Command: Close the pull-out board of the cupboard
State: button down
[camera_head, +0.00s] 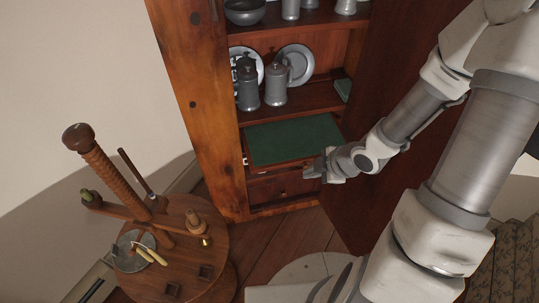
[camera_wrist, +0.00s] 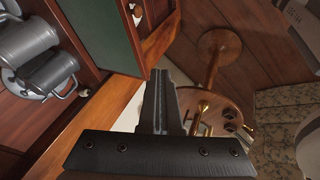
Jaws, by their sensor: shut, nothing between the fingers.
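The pull-out board (camera_head: 293,139) has a green top with a wooden rim and sticks out of the wooden cupboard (camera_head: 192,80), above a drawer. In the wrist view the board's green surface (camera_wrist: 103,32) and its wooden edge run along the upper left. My gripper (camera_head: 308,171) is just in front of the board's front right part in the head view. In the wrist view my gripper (camera_wrist: 161,85) is shut and empty, with its fingertips close to the board's edge. I cannot tell whether they touch it.
Pewter tankards (camera_head: 274,84) and plates stand on the shelf above the board. A drawer (camera_head: 281,186) sits below it. An open cupboard door is to the right, behind my arm. A round wooden stand (camera_head: 175,250) with a threaded post is at the left front.

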jog(key=w+a+f+y+b, duration=0.1)
jog(key=w+a+f+b, duration=0.4)
jog(key=w+a+f, duration=0.2)
jog(key=shift+w+a+f+n+b, duration=0.3)
jog(key=shift+w+f+n+b, duration=0.15)
jog(key=shift+f, duration=0.6)
jog(key=shift+w, duration=0.1)
